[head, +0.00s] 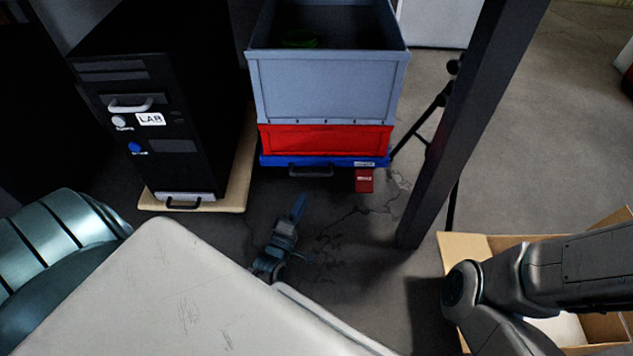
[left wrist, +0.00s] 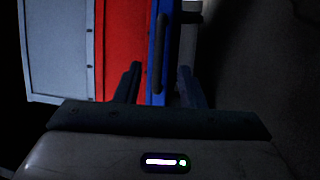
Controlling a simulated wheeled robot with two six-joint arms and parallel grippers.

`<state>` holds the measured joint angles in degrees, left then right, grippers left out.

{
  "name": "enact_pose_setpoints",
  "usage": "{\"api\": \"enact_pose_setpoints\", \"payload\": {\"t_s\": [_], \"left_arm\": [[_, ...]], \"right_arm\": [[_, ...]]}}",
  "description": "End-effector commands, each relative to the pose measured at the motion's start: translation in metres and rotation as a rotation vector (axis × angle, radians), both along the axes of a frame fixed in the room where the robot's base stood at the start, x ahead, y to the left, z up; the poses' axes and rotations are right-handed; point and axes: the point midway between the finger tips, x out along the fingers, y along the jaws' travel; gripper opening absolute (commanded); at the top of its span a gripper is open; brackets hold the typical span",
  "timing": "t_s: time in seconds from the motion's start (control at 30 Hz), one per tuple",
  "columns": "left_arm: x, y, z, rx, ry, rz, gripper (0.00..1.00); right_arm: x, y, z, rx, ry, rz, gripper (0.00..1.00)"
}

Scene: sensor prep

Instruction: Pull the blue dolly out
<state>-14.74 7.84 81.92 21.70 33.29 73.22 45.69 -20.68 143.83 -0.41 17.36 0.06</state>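The blue dolly (head: 275,161) sits low on the floor under a red crate (head: 325,139) and a grey-blue crate (head: 330,90). Its black handle (head: 310,171) is on the front edge. In the left wrist view the blue dolly (left wrist: 155,85) runs up the picture, with the handle (left wrist: 161,55) beside it. My left gripper (head: 298,207) is in front of the dolly, below the handle in the picture. Its fingers (left wrist: 160,72) are apart, with the handle ahead between them; I see no grip on it. My right gripper is out of view; only the right arm shows.
A black LAB cabinet (head: 150,119) stands on a wooden dolly (head: 226,196) at the left. A dark post (head: 450,140) and a tripod stand right of the crates. An open cardboard box (head: 465,245) is at the lower right. A red tag (head: 364,180) hangs from the blue dolly.

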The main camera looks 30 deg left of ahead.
Motion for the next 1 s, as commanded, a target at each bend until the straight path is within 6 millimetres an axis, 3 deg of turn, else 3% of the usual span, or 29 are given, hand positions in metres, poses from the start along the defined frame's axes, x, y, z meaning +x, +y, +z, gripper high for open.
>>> {"api": "enact_pose_setpoints", "payload": {"t_s": [0.17,0.6,1.0], "left_arm": [[0.018,0.003,0.002,-0.001,-0.004,0.0,0.36],[0.092,0.014,0.014,0.0,-0.003,0.0,0.36],[0.105,0.016,0.019,0.001,0.0,-0.001,0.36]], "right_arm": [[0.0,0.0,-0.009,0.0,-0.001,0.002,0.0],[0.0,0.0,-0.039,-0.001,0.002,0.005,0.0],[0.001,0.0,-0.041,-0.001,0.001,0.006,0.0]]}}
